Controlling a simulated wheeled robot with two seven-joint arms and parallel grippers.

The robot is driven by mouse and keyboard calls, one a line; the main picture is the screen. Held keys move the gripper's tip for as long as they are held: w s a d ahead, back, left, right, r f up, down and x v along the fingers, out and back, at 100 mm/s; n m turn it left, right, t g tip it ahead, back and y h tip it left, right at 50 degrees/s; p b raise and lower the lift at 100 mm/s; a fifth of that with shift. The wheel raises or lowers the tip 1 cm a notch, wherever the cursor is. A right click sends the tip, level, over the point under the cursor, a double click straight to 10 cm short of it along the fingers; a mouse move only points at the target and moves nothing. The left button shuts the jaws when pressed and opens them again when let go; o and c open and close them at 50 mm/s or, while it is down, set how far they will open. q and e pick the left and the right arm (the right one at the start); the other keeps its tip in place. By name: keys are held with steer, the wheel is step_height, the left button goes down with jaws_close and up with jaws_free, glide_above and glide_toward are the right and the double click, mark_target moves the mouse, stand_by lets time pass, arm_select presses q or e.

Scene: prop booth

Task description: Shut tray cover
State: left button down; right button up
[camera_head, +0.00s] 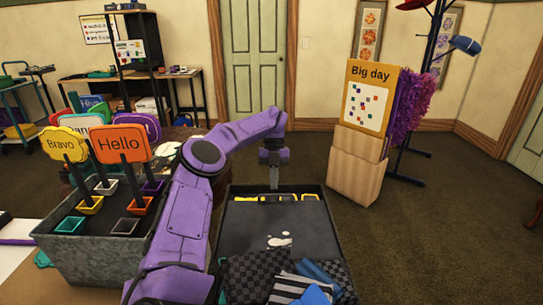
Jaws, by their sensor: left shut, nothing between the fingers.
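My left arm is purple and reaches over the dark tray (223,214) in front of me. My left gripper (274,183) points down above the tray's far end and is shut, with nothing held. Yellow-and-black items (277,198) lie along the far edge of the tray. A dark flat surface with a white mark (281,241) fills its middle. I cannot tell whether this surface is the cover or the tray's inside. Folded checked and striped cloths (262,272) lie at the near end. My right gripper is not in view.
A grey metal bin (75,257) with several signs on sticks, including an orange "Hello" sign (121,145), stands left of my arm. A cardboard stand marked "Big day" (357,177) is behind the tray to the right. The carpet at right is mostly clear.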

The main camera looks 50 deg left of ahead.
arm_select(q)
steer(key=s+d+r+b, duration=0.2)
steer(key=s+d+r, duration=0.5)
steer(key=d, duration=0.2)
steer(key=m+t+y+p, duration=0.2)
steer(key=m+y+p, duration=0.65)
steer(key=m, duration=1.05)
glide_above(281, 208)
steer(key=s+d+b, duration=0.1)
steer(key=s+d, duration=0.1)
steer(key=d, duration=0.1)
steer(key=shift+y, duration=0.75)
step_height(281, 208, down, 14)
steer(key=shift+s+r, duration=0.1)
steer(key=shift+r, duration=0.15)
steer(key=shift+w+a+f, duration=0.1)
steer(key=shift+w+a, duration=0.65)
steer(key=shift+a, duration=0.2)
steer(key=shift+w+a+f, duration=0.15)
steer(key=shift+w+a, duration=0.2)
steer(key=shift+a, duration=0.1)
